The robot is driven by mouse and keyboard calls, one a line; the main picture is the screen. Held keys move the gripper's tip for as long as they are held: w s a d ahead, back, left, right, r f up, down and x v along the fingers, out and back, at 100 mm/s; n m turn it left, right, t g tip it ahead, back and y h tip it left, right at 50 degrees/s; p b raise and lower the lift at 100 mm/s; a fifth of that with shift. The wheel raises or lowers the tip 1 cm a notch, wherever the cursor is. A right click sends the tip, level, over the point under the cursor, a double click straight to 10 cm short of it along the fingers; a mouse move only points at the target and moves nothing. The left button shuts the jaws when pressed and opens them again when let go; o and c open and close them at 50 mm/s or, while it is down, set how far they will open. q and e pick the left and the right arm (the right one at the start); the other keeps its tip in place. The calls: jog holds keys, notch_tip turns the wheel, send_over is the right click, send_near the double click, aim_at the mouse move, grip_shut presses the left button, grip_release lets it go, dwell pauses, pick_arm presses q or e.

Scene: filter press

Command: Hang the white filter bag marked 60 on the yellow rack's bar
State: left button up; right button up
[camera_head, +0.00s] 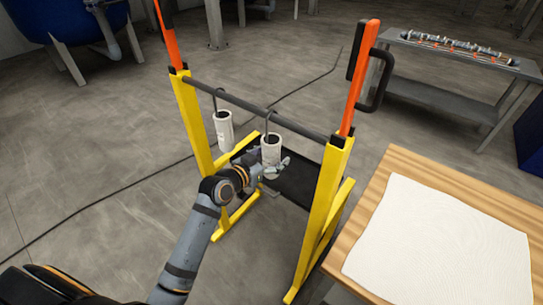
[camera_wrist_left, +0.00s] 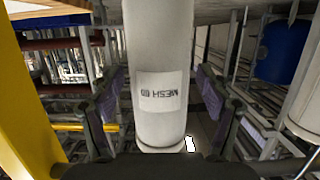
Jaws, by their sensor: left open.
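The white filter bag (camera_head: 271,151) hangs by a dark hook below the dark bar (camera_head: 256,109) of the yellow rack (camera_head: 325,195). In the left wrist view the bag (camera_wrist_left: 158,55) carries an upside-down label that appears to read MESH 60. My left gripper (camera_head: 273,170) is at the bag's lower part. In the left wrist view the two fingers of my left gripper (camera_wrist_left: 160,108) stand apart on either side of the bag, with gaps visible. My right gripper is not in view.
A second white bag (camera_head: 223,129) hangs farther left on the bar. A wooden table (camera_head: 410,163) with a white sheet (camera_head: 440,240) stands at the right. A grey bench (camera_head: 445,97) is behind it. A dark cable (camera_head: 110,192) crosses the floor.

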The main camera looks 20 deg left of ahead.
pick_arm(q)
jog(key=v, duration=0.7)
jog(key=shift+s, duration=0.2)
jog(key=a+f+n+g+y, duration=0.15)
jog(key=a+f, duration=0.25)
jog(key=f, duration=0.4)
jog(key=a+f+n+g+y, duration=0.1)
jog(key=a+f+y, duration=0.15)
jog(key=f, duration=0.55)
jog(key=s+a+f+n+g+y+p, duration=0.1)
jog(key=s+a+f+g, duration=0.2)
jog(key=f, duration=0.7)
jog(key=s+a+f+n+g, duration=0.1)
jog(key=s+a+f, duration=0.2)
jog(key=s+f, duration=0.5)
jog(key=s+d+f+g, duration=0.1)
jog(key=s+f+g, duration=0.1)
jog(key=s+f, duration=0.5)
jog(key=s+d+f+g, duration=0.1)
jog(key=s+f+g, duration=0.1)
jog(key=s+f, duration=0.5)
jog(key=s+d+f+g+y, duration=0.1)
jog(key=s+f, duration=0.7)
jog(key=s, duration=0.8)
jog(key=shift+d+m+g+p, duration=0.4)
jog(key=shift+d+m+g, duration=0.05)
jog(key=shift+g, duration=0.3)
